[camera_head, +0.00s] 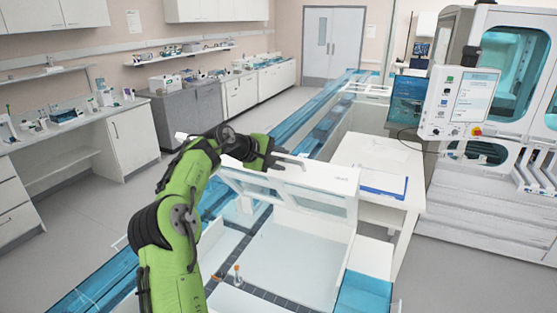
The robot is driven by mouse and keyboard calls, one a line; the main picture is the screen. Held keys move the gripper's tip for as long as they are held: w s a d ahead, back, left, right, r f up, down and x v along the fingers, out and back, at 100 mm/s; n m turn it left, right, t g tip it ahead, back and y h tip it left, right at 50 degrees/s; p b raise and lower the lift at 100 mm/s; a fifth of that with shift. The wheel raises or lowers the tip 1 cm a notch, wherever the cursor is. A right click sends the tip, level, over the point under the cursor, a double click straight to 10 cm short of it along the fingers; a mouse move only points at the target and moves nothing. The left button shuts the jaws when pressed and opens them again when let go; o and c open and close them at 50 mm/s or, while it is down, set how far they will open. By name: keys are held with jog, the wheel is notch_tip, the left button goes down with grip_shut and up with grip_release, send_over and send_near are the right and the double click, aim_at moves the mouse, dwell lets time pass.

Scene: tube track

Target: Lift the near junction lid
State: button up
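The near junction lid (322,201) is a white panel with clear windows, in the middle of the head view. It stands tilted up at the back of an open white box (285,256), whose pale inside shows. My gripper (298,161) is at the end of my green arm, at the lid's upper edge left of its middle. Its dark wrist and thin grey fingers lie close against that edge. The fingers are too small to tell whether they are open or shut, or whether they touch the lid.
Two small orange-tipped tubes (237,272) stand on a dark track left of the box. A blue track (325,115) runs back toward grey doors. A white table (385,165) with a blue-edged tray is behind the lid. A control panel (458,103) stands right; grey floor is clear left.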

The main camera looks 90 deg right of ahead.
jog(key=v, duration=1.5)
jog(key=shift+w+a+r+b, duration=0.2)
jog(key=shift+w+a+b, duration=0.05)
jog(key=shift+b, duration=0.2)
